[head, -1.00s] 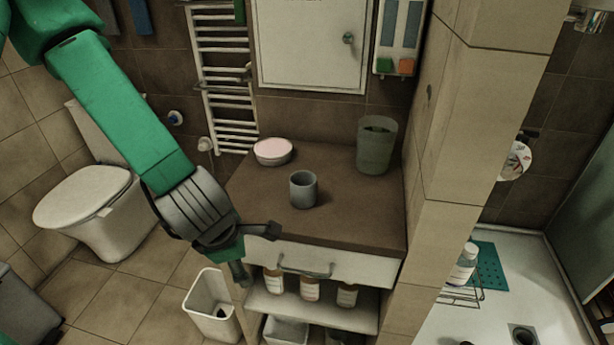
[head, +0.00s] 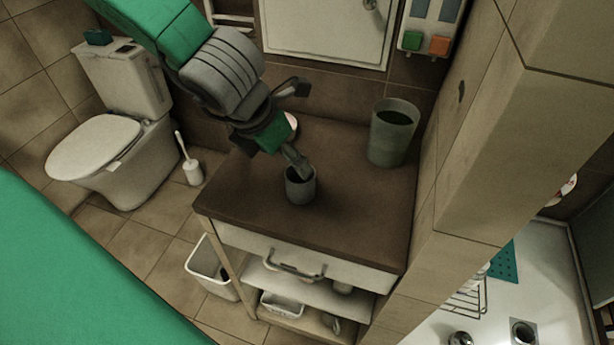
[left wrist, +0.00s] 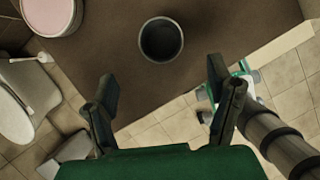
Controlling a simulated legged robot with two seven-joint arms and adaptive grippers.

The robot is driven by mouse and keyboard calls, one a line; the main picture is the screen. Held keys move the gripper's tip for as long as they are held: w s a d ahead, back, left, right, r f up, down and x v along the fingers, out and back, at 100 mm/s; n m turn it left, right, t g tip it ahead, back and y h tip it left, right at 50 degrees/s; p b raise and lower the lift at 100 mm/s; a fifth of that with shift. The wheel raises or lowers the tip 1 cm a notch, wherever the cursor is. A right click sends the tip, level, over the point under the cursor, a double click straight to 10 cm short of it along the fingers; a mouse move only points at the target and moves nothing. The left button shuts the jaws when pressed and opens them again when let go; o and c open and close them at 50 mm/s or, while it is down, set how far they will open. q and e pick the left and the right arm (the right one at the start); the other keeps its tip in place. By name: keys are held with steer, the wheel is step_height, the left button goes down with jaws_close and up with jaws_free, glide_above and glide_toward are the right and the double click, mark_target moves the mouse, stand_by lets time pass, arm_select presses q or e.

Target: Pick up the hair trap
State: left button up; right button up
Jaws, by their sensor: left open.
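A small round metal piece (head: 460,338), perhaps the hair trap, lies on the shower floor at the bottom right of the head view, beside the square drain (head: 523,333). It is too small and cut off to be sure. My left gripper (head: 297,128) is open and empty above the counter. One finger overlaps the mouth of a grey cup (head: 301,190) in the head view. In the left wrist view the open fingers (left wrist: 170,95) point toward the counter, and the cup (left wrist: 161,42) stands upright beyond them, apart from them. My right gripper is not in view.
The brown counter (head: 250,205) also holds a green tumbler (head: 388,145) and a pinkish round dish (left wrist: 50,14). A tiled wall (head: 490,140) stands between counter and shower. A wire rack (head: 466,298) and teal mat (head: 503,263) are in the shower. A bin (head: 212,268) stands below left.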

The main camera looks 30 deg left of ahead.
mark_target(302, 186)
arm_select(q)
steer(key=x, duration=0.2)
steer(key=b+x, duration=0.1)
steer(key=x, duration=0.3)
steer(key=shift+s+d+f, duration=0.15)
steer(key=shift+s+d, duration=0.05)
steer(key=shift+d, duration=0.1)
steer(key=shift+w+d+f, duration=0.25)
steer(key=shift+w+f, duration=0.1)
steer(key=shift+f, duration=0.05)
steer(key=f, duration=0.2)
steer(key=w+a+f+b, duration=0.1)
steer(key=f, duration=0.1)
steer(key=shift+w+f, duration=0.15)
steer(key=shift+w+a+f, duration=0.1)
steer(key=shift+w+f, duration=0.05)
steer(key=shift+f, duration=0.1)
steer(key=shift+d+r, duration=0.1)
steer(key=shift+d, duration=0.15)
steer(key=shift+c, duration=0.8)
steer(key=shift+d, duration=0.15)
steer(key=c, duration=0.7)
steer(key=shift+c, duration=1.2)
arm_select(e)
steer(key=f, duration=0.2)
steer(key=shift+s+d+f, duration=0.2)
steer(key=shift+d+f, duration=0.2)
